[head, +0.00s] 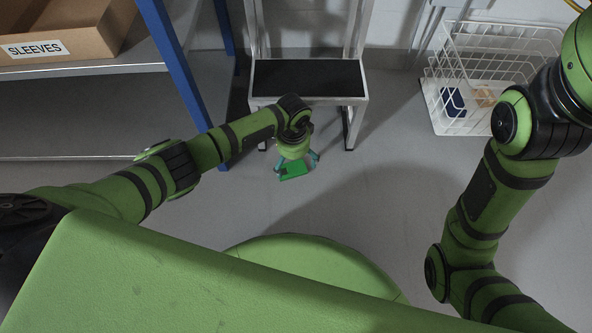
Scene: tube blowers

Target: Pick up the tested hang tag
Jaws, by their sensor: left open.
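A small flat bright green piece (293,172), which looks like the hang tag, shows low over or on the grey floor in front of the step stool. It is too small for me to read any marking on it. My left gripper (297,164) is right at it, pointing down, with its teal fingertips apart on either side of the green piece. I cannot tell whether the fingers touch it. The gripper body hides the piece's far part. My right arm shows at the right, but its gripper is out of view.
A step stool (308,78) with a black tread stands just behind my left gripper. A blue-legged shelf (80,68) with a cardboard box (95,28) labelled SLEEVES is at the left. A white wire basket (462,127) holding small items is at the right. The floor (375,170) between is clear.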

